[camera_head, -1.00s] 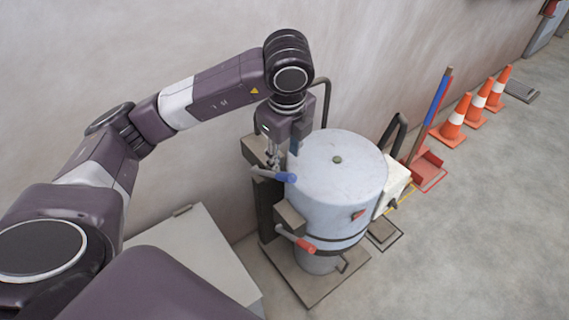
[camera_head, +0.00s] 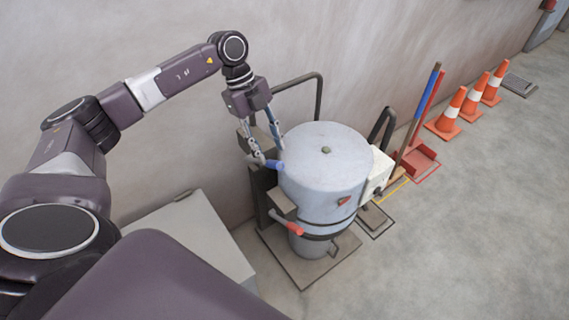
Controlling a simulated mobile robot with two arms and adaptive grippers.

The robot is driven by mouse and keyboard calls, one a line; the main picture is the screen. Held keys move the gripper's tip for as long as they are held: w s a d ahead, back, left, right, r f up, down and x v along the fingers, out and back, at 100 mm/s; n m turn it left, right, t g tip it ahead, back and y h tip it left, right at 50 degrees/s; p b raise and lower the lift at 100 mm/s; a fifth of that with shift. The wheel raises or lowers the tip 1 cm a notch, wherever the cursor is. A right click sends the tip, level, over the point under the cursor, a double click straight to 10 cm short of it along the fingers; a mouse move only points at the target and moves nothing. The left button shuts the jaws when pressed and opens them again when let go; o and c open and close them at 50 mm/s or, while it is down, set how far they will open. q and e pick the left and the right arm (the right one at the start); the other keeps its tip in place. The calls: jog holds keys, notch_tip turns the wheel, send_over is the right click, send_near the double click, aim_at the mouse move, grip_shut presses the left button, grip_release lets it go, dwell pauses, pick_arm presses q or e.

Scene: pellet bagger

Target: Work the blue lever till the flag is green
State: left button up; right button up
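The pellet bagger is a pale grey drum (camera_head: 322,165) on a dark base plate. The blue lever (camera_head: 274,165) sticks out at the drum's upper left. The flag (camera_head: 344,200), a small red pointer, sits on the drum's front; it shows red, not green. My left gripper (camera_head: 268,154) hangs over the blue lever from above, fingers spread apart. One finger comes down close to the lever's left end, the other lies by the drum's edge. I cannot tell whether a finger touches the lever. My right gripper is out of view.
A red-handled lever (camera_head: 289,225) sits lower on the machine. A grey box (camera_head: 190,240) stands left of it. A dark pipe rail (camera_head: 319,95) rises behind the drum. A red dustpan (camera_head: 418,157) and orange cones (camera_head: 451,112) stand along the wall. The floor at right is clear.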

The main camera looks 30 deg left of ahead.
aim_at(275, 162)
pick_arm(q)
jog(key=shift+h, duration=0.3)
jog(key=f, duration=0.2)
jog(key=f+p, duration=0.1)
jog(key=f, duration=0.1)
jog(key=w+d+f+p, duration=0.1)
jog(key=f, duration=0.1)
jog(key=shift+d+f, duration=0.1)
jog(key=shift+f, duration=0.15)
jog(key=shift+d+f+p, duration=0.15)
jog(key=shift+f+p, duration=0.15)
jog(key=shift+f, duration=0.15)
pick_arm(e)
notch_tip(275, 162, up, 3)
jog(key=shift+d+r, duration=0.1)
pick_arm(q)
jog(key=shift+c, duration=0.6)
grip_shut()
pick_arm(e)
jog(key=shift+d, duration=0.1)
